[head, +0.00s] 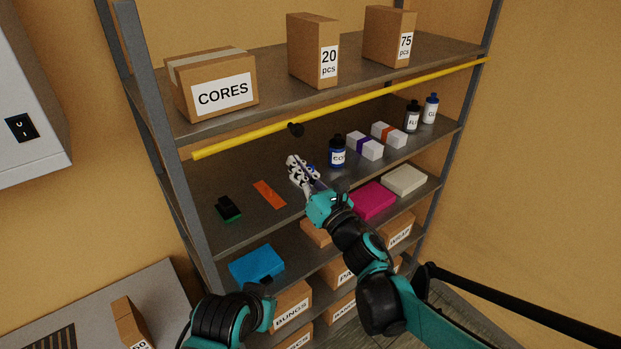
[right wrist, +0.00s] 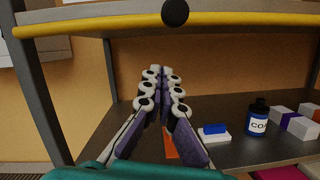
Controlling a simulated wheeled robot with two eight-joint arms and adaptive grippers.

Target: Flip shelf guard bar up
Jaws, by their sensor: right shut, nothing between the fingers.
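The yellow guard bar (head: 385,93) runs across the front of the shelf rack, just below the front edge of the upper shelf in the head view. A black round knob (head: 296,129) sits near its middle. In the right wrist view the bar (right wrist: 90,22) crosses the top, with the knob (right wrist: 175,12) above my fingertips. My right gripper (head: 295,164) is shut and empty, below and apart from the knob, in front of the middle shelf. Its fingers point up and inward in the right wrist view (right wrist: 162,75). My left arm shows at the bottom, but its gripper does not.
The middle shelf holds a blue bottle (head: 337,151), white boxes (head: 365,145), an orange strip (head: 269,194) and a dark green item (head: 228,208). Cartons (head: 211,85) stand on the upper shelf. Grey uprights (head: 150,100) bound the rack. A white wall cabinet (head: 30,95) is at left.

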